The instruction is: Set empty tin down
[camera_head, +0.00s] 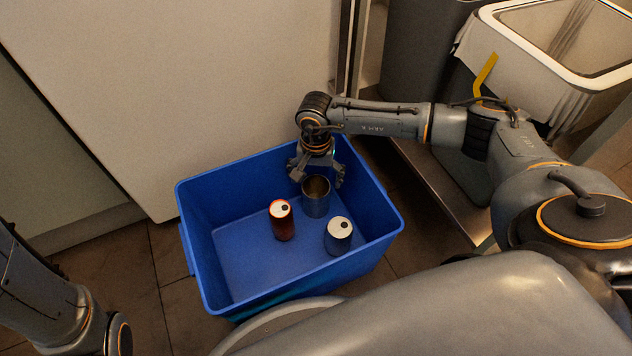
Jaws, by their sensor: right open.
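The empty tin (316,197) is an open-topped metal can standing upright in the blue crate (206,262), near its back wall. My right gripper (317,178) is directly above and behind the tin, inside the crate's back edge. Its fingers are spread open to either side of the tin's rim; whether they touch it cannot be told. My left arm shows at the lower left, but its gripper is out of view.
A red can (283,222) and a dark can with a pale lid (338,236) stand in the crate in front of the tin. The crate's left part is clear. A white cabinet (170,90) stands behind. A white-rimmed bin (545,55) is at the upper right.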

